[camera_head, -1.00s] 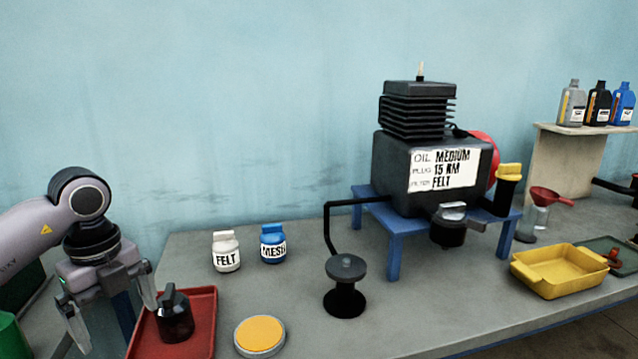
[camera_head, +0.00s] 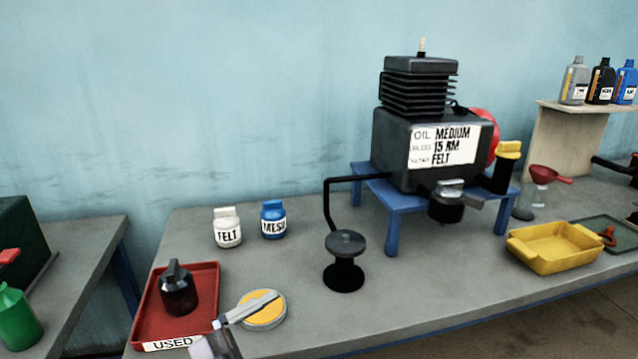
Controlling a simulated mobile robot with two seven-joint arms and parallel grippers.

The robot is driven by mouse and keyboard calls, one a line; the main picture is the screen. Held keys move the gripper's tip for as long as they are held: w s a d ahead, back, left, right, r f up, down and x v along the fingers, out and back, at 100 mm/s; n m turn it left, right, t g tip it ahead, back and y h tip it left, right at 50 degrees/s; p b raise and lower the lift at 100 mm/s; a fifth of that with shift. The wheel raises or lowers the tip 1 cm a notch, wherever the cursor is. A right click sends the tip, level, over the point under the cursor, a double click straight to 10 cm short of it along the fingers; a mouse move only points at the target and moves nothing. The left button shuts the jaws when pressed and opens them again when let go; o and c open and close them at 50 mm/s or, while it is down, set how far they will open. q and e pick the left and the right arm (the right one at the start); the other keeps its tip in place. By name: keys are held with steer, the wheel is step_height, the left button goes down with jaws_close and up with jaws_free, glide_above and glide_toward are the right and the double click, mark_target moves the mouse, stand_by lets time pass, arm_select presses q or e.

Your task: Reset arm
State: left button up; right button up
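Part of one gripper (camera_head: 250,308) shows at the bottom, beside the red tray; it looks like my left one. A single pale finger reaches up and right across the view of the yellow-orange disc (camera_head: 266,318). Its other finger is not seen, so its opening cannot be told. My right gripper is not in view. The dark used filter (camera_head: 179,292) stands upright in the red tray (camera_head: 205,318) labelled USED, apart from the finger. The black compressor (camera_head: 390,150) stands on a blue stand (camera_head: 396,215).
White FELT (camera_head: 228,227) and blue MESH (camera_head: 273,219) jars stand behind the tray. A black spool-like stand (camera_head: 344,268) is at mid-table. A yellow tray (camera_head: 556,247) and red funnel (camera_head: 549,174) are at right. A green bottle (camera_head: 15,320) is on the left table.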

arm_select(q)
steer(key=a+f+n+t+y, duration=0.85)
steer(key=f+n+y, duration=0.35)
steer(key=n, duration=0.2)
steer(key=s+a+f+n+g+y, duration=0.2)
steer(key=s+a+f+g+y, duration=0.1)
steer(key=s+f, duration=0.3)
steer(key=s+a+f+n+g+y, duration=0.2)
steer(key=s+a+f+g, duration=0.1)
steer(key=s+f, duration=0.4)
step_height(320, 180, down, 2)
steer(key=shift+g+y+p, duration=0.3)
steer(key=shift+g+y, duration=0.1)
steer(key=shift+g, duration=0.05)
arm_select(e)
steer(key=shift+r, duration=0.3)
